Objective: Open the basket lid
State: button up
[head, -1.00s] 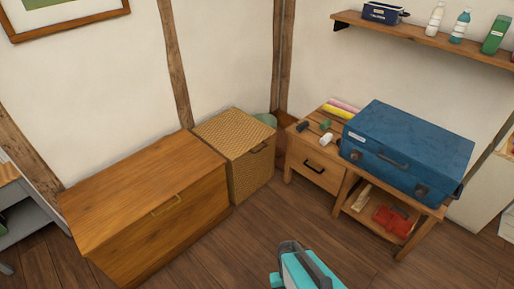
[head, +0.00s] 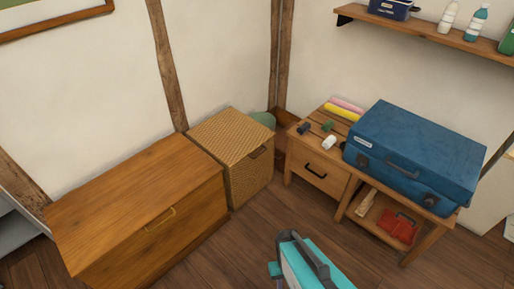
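The woven wicker basket (head: 249,178) stands against the wall in the corner, between a wooden chest and a small wooden table. Its flat lid (head: 228,136) is shut. My gripper's fingertips cannot be made out.
A wooden chest (head: 130,200) stands left of the basket. The table (head: 315,178) on the right bears a blue suitcase (head: 415,150) and several small items. A wall shelf (head: 430,33) holds bottles. Bare floor (head: 235,240) lies in front of the basket.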

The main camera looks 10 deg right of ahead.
aim_at(230, 136)
jog(key=i, duration=0.55)
jog(key=u, duration=0.05)
jog(key=k, duration=1.35)
jog(key=u, duration=0.55)
jog(key=i, duration=1.55)
jog(key=u, duration=0.2)
